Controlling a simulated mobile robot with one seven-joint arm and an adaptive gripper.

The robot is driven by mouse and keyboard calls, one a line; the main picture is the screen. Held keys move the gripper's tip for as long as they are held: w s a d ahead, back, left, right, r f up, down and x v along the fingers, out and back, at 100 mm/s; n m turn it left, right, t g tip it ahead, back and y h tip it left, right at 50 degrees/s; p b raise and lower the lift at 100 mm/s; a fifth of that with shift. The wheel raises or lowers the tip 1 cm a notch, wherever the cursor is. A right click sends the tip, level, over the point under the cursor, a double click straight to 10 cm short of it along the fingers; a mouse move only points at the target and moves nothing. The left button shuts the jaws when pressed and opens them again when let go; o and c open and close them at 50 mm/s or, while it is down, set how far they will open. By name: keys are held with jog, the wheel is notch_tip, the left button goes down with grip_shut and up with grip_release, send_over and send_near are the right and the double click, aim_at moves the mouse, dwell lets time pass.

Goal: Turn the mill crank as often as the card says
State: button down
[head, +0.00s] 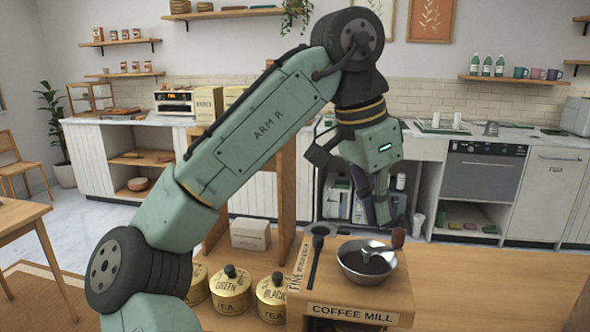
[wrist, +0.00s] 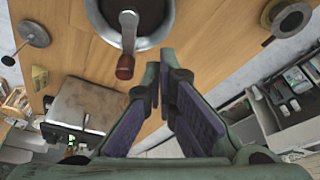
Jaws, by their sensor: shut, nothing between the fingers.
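The coffee mill (head: 360,314) is a wooden box with a metal bowl (head: 350,267) on top. Its metal crank (head: 376,249) ends in a reddish-brown knob (head: 397,238). My gripper (head: 384,222) is shut and empty, pointing down close to the knob in the head view. In the wrist view its fingertips (wrist: 158,74) are to the right of the knob, apart from it. I cannot make out a card with a turn count.
A lever (head: 316,255) with a fine-to-coarse label stands left of the bowl. Several brass tea tins (head: 232,292) stand left of the mill. The wooden top (head: 490,275) right of the mill is clear. A counter (head: 470,135) runs along the back wall.

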jog(key=shift+f+b, duration=0.65)
jog(key=shift+f, duration=0.75)
jog(key=shift+r+p, duration=0.95)
jog(key=shift+p, duration=0.25)
dwell(0.3)
jog(key=shift+s+d, duration=0.6)
jog(key=shift+d, duration=0.05)
jog(key=shift+s, duration=0.1)
jog(key=shift+s+d, duration=0.2)
jog(key=shift+s, duration=0.2)
jog(key=shift+w+d, duration=0.1)
jog(key=shift+w, duration=0.5)
jog(key=shift+r, duration=0.1)
